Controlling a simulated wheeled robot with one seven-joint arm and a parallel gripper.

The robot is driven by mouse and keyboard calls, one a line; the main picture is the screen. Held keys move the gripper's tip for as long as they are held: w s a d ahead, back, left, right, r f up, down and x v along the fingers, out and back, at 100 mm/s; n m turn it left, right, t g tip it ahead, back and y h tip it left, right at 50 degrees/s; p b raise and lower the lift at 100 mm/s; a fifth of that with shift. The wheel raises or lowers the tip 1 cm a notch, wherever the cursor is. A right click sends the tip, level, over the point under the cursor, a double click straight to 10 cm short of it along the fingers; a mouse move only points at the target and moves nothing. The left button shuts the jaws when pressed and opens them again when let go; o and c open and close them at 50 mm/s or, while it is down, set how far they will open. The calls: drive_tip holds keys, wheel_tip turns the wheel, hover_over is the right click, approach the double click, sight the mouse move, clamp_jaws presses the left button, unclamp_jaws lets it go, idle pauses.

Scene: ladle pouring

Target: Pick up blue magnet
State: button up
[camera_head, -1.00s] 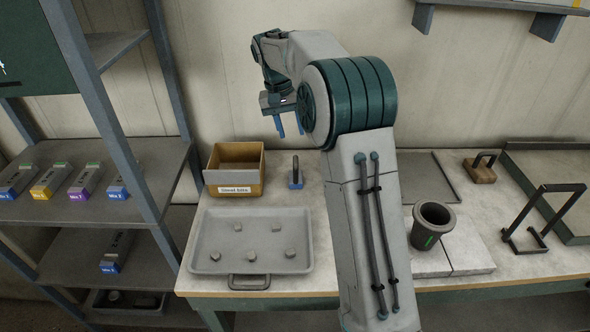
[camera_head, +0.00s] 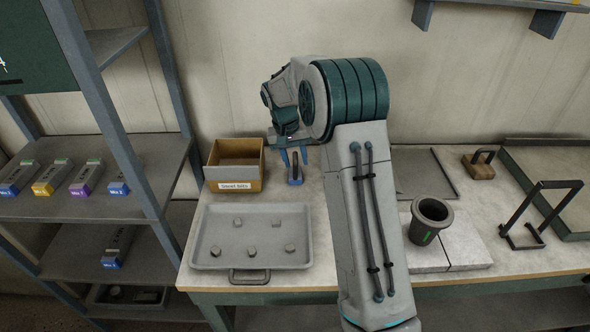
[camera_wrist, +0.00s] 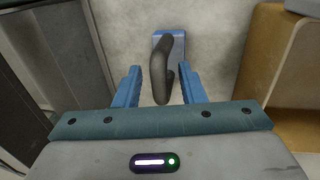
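The blue magnet (camera_head: 295,181) has a blue base and a dark upright handle. It stands on the worktable (camera_head: 390,283) to the right of the cardboard box. In the wrist view the magnet's blue base (camera_wrist: 177,45) shows beyond the fingertips, and its dark handle (camera_wrist: 160,68) reaches back between them. My gripper (camera_head: 294,158) is right above the magnet, with its blue fingers pointing down. In the wrist view my gripper (camera_wrist: 163,85) is open, one finger on each side of the handle with gaps showing. I cannot tell whether the fingers are level with the handle.
The cardboard box (camera_head: 254,187) stands close to the left of the magnet. A grey tray (camera_head: 200,242) with several small lumps lies in front. A dark cup (camera_head: 432,221) and a wooden-based handled block (camera_head: 479,173) stand to the right. A shelf rack (camera_head: 110,205) is at far left.

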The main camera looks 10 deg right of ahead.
clamp_jaws()
drive_tip(key=shift+r, duration=0.15)
wheel_tip(320, 180, up, 10)
drive_tip(key=shift+f+b, duration=0.1)
drive_tip(key=shift+b, duration=0.2)
